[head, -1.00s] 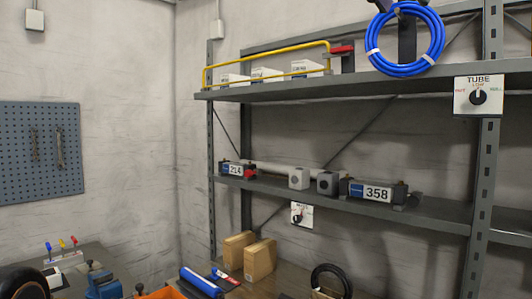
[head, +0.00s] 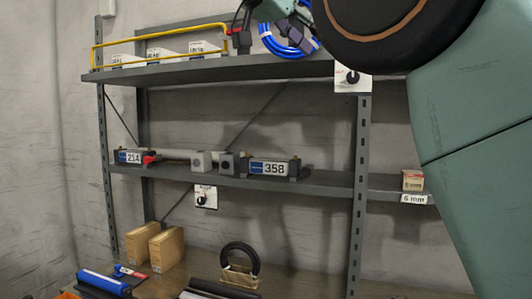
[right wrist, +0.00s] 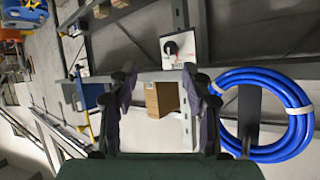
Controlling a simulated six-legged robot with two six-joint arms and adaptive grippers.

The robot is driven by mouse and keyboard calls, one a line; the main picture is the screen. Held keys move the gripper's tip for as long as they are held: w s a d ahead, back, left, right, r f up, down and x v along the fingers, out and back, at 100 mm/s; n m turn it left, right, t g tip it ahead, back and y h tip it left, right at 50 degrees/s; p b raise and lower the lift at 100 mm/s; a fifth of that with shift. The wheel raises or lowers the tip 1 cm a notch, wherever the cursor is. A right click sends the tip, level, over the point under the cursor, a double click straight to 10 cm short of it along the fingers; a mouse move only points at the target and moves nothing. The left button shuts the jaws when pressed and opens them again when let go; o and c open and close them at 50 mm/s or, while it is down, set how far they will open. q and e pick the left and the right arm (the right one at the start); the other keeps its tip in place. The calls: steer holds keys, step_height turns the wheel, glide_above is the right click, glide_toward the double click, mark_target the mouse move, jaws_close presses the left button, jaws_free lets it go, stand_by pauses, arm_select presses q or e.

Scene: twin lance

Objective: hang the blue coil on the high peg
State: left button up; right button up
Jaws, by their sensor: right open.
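The blue coil (head: 275,46), with pale ties, is at the right end of the top shelf in the head view. My right gripper (head: 295,32) is in front of it and hides part of the ring. In the right wrist view the coil (right wrist: 301,122) is beside my right gripper (right wrist: 160,85), to the right of its fingers, around a dark upright piece (right wrist: 248,112). The gripper is open, with nothing between its pads. I cannot tell which piece is the high peg. My left gripper is not in view.
The top shelf (head: 210,71) carries a yellow rail (head: 160,60) and white boxes. The middle shelf (head: 325,181) holds units marked 214 (head: 131,156) and 358 (head: 272,168). A dial plate (head: 353,77) is on the upright. A black ring (head: 240,252) and cartons (head: 167,249) are below.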

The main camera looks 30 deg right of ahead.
steer(key=w+d+f+n+t+b, duration=0.1)
steer(key=w+d+f+b, duration=0.1)
steer(key=f, duration=0.6)
steer(key=w+d+f+n+t+b, duration=0.1)
steer(key=w+d+f, duration=0.3)
steer(key=w+f, duration=0.2)
steer(key=w+d+f+n+t+b, duration=0.1)
steer(key=w+d+f, duration=0.3)
steer(key=f, duration=0.6)
steer(key=shift+w+f+n+t+y+b, duration=0.3)
steer(key=shift+n+b, duration=0.2)
steer(key=shift+b, duration=0.35)
steer(key=shift+s, duration=0.15)
